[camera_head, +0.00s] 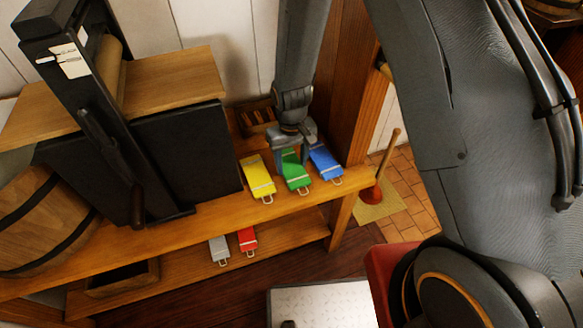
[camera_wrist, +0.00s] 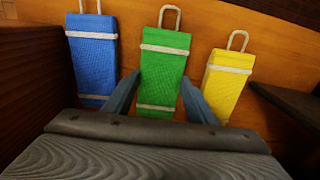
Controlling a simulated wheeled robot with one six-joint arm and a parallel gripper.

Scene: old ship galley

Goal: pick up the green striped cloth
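The green striped cloth (camera_head: 295,171) is a folded green block with pale bands and a hanging loop. It lies on the upper wooden shelf between a yellow cloth (camera_head: 257,177) and a blue cloth (camera_head: 325,163). My gripper (camera_head: 293,158) is over the back part of the green cloth, pointing down. In the wrist view the green cloth (camera_wrist: 164,66) lies between my two open fingers (camera_wrist: 160,95), with one finger on each side of it. The blue cloth (camera_wrist: 92,55) is to the left and the yellow cloth (camera_wrist: 228,82) to the right. Whether the fingers touch the green cloth is unclear.
A grey cloth (camera_head: 219,250) and a red cloth (camera_head: 247,240) lie on the lower shelf. A black press-like frame (camera_head: 110,110) stands left of the cloths, and a wooden post (camera_head: 352,90) rises on the right. A slatted box (camera_head: 256,116) sits behind.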

